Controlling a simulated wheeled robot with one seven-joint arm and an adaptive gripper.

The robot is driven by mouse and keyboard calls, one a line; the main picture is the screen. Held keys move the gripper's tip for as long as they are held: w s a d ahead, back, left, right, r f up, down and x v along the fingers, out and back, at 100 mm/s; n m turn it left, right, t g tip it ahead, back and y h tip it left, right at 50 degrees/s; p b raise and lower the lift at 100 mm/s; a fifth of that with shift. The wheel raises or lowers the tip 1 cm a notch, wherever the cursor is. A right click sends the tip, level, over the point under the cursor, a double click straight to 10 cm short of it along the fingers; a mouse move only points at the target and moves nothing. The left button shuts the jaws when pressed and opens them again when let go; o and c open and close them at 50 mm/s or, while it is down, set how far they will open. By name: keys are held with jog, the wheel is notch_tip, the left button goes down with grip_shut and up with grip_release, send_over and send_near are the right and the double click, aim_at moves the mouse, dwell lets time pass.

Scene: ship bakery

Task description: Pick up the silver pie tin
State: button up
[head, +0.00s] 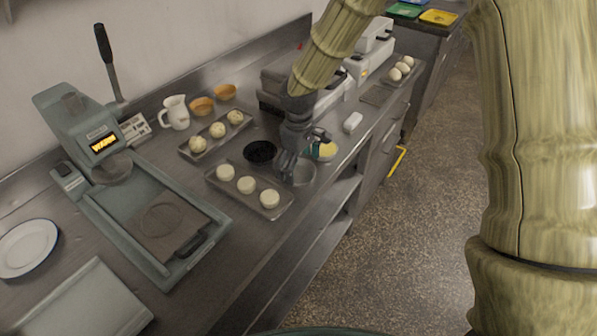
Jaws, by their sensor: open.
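The silver pie tin (305,174) appears as a small round grey metal dish near the front edge of the steel counter. It is partly hidden behind my gripper (287,172). My gripper points down at the tin's left side, with its jaws open. The fingertips overlap the tin's left rim in the picture; I cannot tell whether they touch it or straddle the rim. Nothing is seen held.
A black round tin (260,152) lies just left of my gripper. A tray with dough rounds (237,203) is in front-left. A dish with yellow contents (327,151) stands close behind right. A white jug (175,112) and a press (150,215) stand further left.

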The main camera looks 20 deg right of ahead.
jog(key=shift+f, duration=0.6)
jog(key=c, duration=0.7)
jog(key=shift+r, duration=0.15)
jog(key=shift+c, duration=0.2)
